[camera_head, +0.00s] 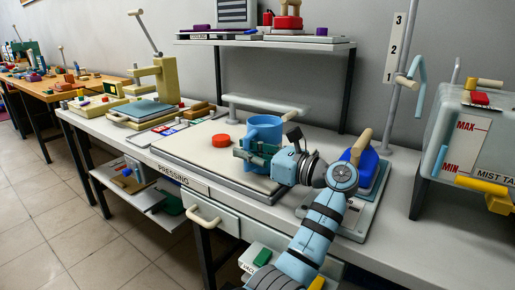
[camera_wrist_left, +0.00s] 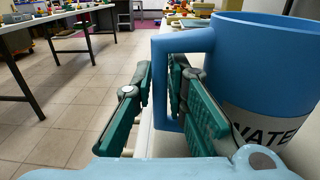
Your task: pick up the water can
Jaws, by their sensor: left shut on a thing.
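The water can (camera_head: 265,127) is a blue, upright, mug-like can on the pressing table, near its middle in the head view. In the left wrist view the water can (camera_wrist_left: 262,62) fills the right side, with a partly visible "WATE..." label and a squared handle (camera_wrist_left: 160,80). My left gripper (camera_head: 250,152) comes in from the lower right, in front of the can. In the left wrist view the green-padded fingers of my left gripper (camera_wrist_left: 160,100) are on either side of the handle, shut on it. The can's base is partly hidden by the gripper. My right gripper is not visible.
A blue iron (camera_head: 368,168) stands to the right, and a mist tank (camera_head: 450,120) at far right. A raised shelf (camera_head: 320,45) stands behind. A drawer handle (camera_head: 203,217) juts out in front.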

